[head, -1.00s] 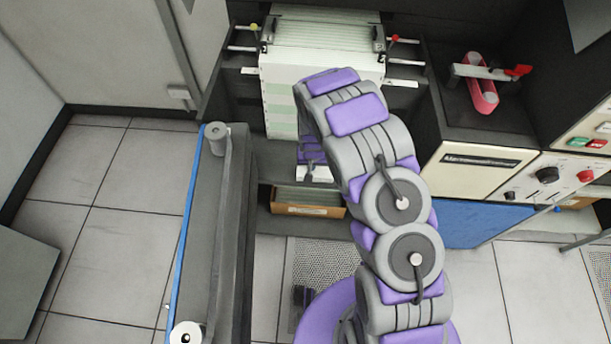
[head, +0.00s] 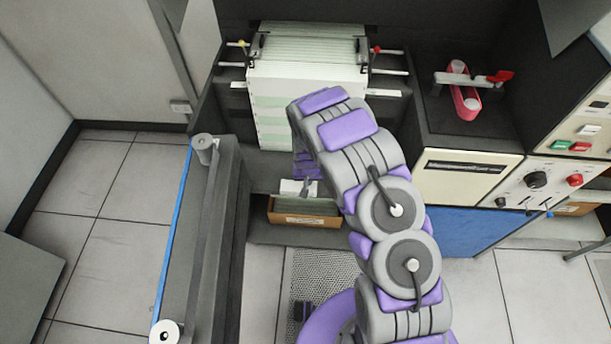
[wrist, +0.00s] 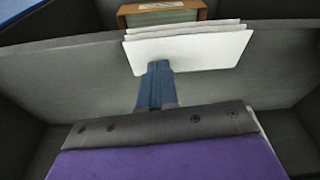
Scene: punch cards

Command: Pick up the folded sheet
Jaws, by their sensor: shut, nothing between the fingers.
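A white folded sheet (wrist: 190,50), seen as several stacked layers, shows in the wrist view just past my fingertips. In the head view a small white part of what seems to be the same sheet (head: 290,187) shows beside my gripper (head: 307,186). In the wrist view my gripper (wrist: 156,66) is shut and empty, its fingertips overlapping the sheet's lower edge. I cannot tell whether they touch it. My arm hides part of this area in the head view.
A brown box of cards (head: 303,219) sits low behind the sheet; it also shows in the wrist view (wrist: 165,14). A tall stack of green-striped paper (head: 312,50) stands above. A dark roller unit (head: 205,240) is at left, a control panel (head: 545,185) at right.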

